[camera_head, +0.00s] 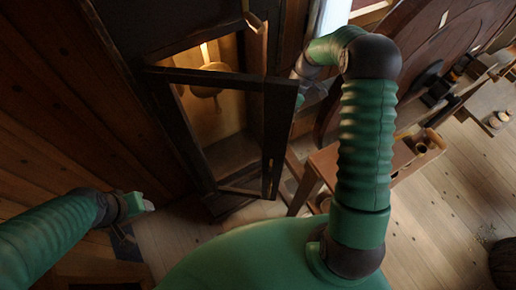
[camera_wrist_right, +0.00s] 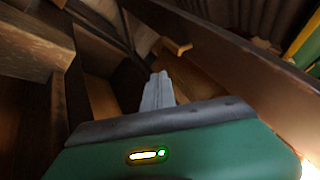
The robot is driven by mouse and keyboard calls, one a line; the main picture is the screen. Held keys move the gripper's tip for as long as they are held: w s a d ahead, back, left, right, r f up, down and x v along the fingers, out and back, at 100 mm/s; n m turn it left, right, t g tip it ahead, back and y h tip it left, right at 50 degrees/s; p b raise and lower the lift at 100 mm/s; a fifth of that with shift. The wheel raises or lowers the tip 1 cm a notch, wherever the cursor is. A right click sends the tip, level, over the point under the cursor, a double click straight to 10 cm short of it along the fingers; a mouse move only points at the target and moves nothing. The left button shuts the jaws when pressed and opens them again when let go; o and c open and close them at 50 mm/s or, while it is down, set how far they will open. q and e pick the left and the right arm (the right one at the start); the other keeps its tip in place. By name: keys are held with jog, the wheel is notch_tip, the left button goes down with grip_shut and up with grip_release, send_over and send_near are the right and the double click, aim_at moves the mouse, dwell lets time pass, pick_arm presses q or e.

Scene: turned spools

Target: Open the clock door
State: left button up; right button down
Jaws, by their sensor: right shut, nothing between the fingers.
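The clock (camera_head: 165,25) is a tall dark wooden case with a warmly lit inside, where a brass pendulum (camera_head: 207,82) hangs. Its dark framed door (camera_head: 281,135) stands away from the case, at least partly open. My right arm reaches past the door's right side; its gripper (camera_wrist_right: 158,90) is shut and empty in the right wrist view, among dark wooden panels. In the head view the right fingertips are hidden near the door's free edge, and contact cannot be told. My left gripper (camera_head: 149,206) is low at the left, away from the door; its fingers are too small to read.
A wooden bench (camera_head: 325,165) and large dark wheel-like discs (camera_head: 430,40) stand to the right of the clock. A plank wall (camera_head: 50,90) is at the left. Open plank floor (camera_head: 440,220) lies at the lower right.

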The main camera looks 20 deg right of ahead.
aim_at(252, 161)
jog(key=s+a+f+p, duration=0.1)
jog(key=a+f, duration=0.1)
jog(key=s+a+f+p, duration=0.1)
jog(key=a+p, duration=0.1)
jog(key=a, duration=0.1)
jog(key=s+a+f+p, duration=0.2)
jog(key=a, duration=0.1)
jog(key=shift+f, duration=0.35)
jog(key=shift+s+f+p, duration=0.1)
jog(key=shift+s+p, duration=0.1)
jog(key=shift+p, duration=0.15)
jog(key=shift+s+d+f, duration=0.1)
jog(key=shift+d+f, duration=0.1)
jog(key=shift+d, duration=0.15)
